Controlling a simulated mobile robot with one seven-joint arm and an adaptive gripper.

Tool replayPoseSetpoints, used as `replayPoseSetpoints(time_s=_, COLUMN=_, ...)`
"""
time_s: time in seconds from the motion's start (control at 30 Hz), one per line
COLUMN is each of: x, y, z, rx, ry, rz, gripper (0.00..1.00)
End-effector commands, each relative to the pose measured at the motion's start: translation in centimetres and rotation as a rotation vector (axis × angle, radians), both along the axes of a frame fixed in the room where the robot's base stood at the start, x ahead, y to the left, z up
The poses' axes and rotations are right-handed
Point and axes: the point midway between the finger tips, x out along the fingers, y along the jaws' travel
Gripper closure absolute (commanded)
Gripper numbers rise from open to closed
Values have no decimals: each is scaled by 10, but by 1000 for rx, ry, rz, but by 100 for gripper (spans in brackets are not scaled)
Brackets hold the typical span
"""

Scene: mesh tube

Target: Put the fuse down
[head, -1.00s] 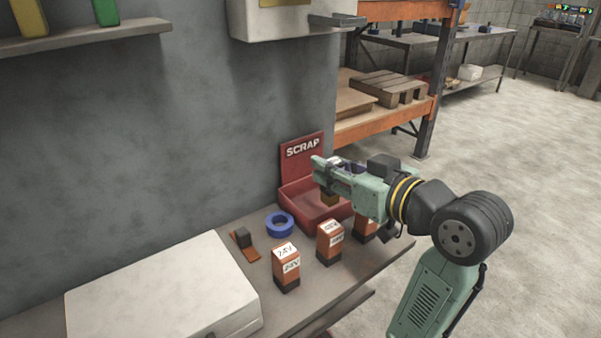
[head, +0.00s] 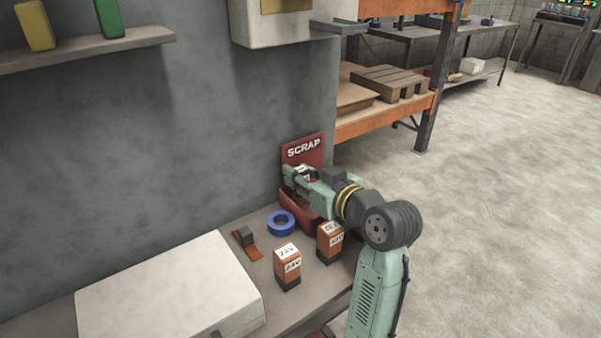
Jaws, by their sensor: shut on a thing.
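My gripper (head: 294,172) is over the left part of the red scrap bin, in front of its upright panel marked "SCRAP" (head: 303,149). It is shut on the fuse, which my gripper and wrist hide in this view. The bin (head: 298,208) stands at the back of the bench against the wall; its front wall shows below my gripper, but most of its inside is hidden. I cannot tell whether the fuse touches the bin.
A blue tape ring (head: 281,223) lies left of the bin. Orange boxes labelled 24V (head: 287,267) and another orange box (head: 330,242) stand in front. A dark block on an orange strip (head: 247,243) and a pale case (head: 170,292) are farther left.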

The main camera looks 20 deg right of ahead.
Motion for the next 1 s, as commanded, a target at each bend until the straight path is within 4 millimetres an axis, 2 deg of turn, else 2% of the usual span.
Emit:
replayPoseSetpoints(time_s=0.47, x=2, y=1, z=-8, rx=-1, ry=-1, rz=0, gripper=100)
replayPoseSetpoints(time_s=0.5, x=2, y=1, z=-7, rx=-1, ry=-1, rz=0, gripper=74)
replayPoseSetpoints(time_s=0.77, x=2, y=1, z=-7, rx=0, ry=0, rz=0, gripper=57)
replayPoseSetpoints(time_s=1.0, x=2, y=1, z=-7, rx=0, ry=1, rz=0, gripper=56)
